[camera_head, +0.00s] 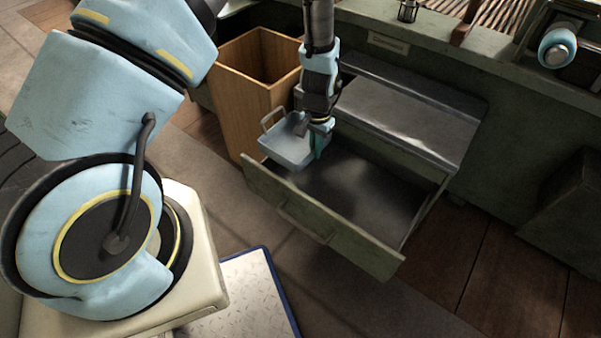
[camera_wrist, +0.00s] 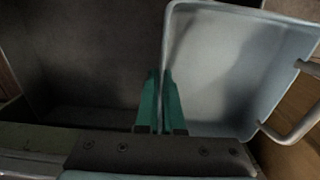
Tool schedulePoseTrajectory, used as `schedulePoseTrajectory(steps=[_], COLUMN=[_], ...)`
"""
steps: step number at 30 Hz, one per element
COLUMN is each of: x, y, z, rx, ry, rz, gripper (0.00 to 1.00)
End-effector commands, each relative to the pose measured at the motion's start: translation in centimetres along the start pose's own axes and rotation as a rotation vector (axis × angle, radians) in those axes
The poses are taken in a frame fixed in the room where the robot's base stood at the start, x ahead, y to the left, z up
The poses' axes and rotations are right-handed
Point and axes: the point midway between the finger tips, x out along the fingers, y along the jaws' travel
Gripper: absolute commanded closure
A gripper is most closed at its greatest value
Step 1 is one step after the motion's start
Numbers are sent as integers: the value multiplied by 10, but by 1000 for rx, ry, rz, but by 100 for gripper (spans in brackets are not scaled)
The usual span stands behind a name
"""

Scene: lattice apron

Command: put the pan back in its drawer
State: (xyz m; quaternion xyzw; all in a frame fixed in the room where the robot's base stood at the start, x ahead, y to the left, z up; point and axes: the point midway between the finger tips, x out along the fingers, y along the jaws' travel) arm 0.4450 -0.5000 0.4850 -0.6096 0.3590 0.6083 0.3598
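The pan (camera_head: 286,150) is a shallow, square, pale blue-grey vessel with a loop handle on its left side. It also fills the right of the wrist view (camera_wrist: 235,75). The drawer's visible floor is dark and bare. The pan and my gripper hide its far left corner.
A tall, open wooden bin (camera_head: 246,108) stands just left of the drawer, close to the pan's handle. A grey metal surface (camera_head: 405,117) lies behind the drawer under the counter (camera_head: 480,62). A blue-edged plate (camera_head: 245,300) lies on the floor in front.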

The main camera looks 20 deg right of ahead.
Motion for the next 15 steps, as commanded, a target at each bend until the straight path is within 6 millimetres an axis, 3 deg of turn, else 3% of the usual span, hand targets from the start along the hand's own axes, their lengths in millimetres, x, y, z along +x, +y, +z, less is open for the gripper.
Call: schedulePoseTrajectory(steps=[6, 15], x=[40, 68], y=[0, 0], z=[2, 1], rx=[-2, -1], ry=[-3, -2], rz=[1, 1], gripper=[100, 100])
